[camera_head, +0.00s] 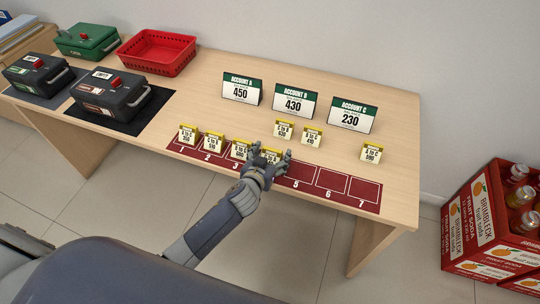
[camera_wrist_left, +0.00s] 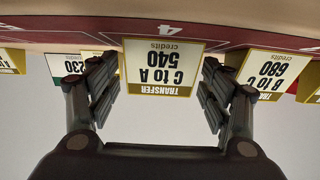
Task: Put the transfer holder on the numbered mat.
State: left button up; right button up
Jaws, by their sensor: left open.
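The numbered mat (camera_head: 331,181) is a dark red strip along the counter's front edge, with numbered squares. A yellow-topped transfer holder reading C to A 540 (camera_wrist_left: 161,65) stands at square 4, upside down in the left wrist view. My left gripper (camera_head: 269,160) is open around this holder, with one finger on each side (camera_wrist_left: 160,70); whether they touch it is unclear. Other holders stand on squares 1 (camera_head: 188,134), 2 (camera_head: 213,142) and 3 (camera_head: 239,149). Three holders stand behind the mat: two near the middle (camera_head: 283,129) (camera_head: 312,137) and one at right (camera_head: 371,152). My right gripper is not in view.
Two black boxes (camera_head: 38,74) (camera_head: 116,97), a green box (camera_head: 86,40) and a red basket (camera_head: 157,52) are at left. Squares 5 to 7 are bare.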

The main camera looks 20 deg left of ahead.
pick_arm(q)
jog(key=shift+r, duration=0.3)
jog(key=shift+s, duration=0.4)
jog(key=v, duration=1.1)
jog(key=shift+r, duration=0.1)
jog(key=s+a+f+g, duration=0.15)
jog(key=s+f, duration=0.25)
jog(key=f, duration=0.5)
jog(key=s+a+f+m+g, duration=0.1)
jog(key=s+f+g, duration=0.15)
jog(key=f, duration=0.65)
jog(key=s+a+f+g, duration=0.15)
jog(key=s+f, duration=0.25)
jog(key=f, duration=0.5)
jog(key=s+f+g, duration=0.2)
jog(key=s+f, duration=0.4)
jog(key=s, duration=0.3)
jog(key=s+a+f+g, duration=0.1)
jog(key=s+f, duration=0.4)
jog(key=s, duration=0.5)
jog(key=s+a+f+m+g, duration=0.1)
jog(key=s+f+g, duration=0.3)
jog(key=s, duration=0.6)
notch_tip(320, 180, down, 3)
jog(key=shift+s+r, duration=0.2)
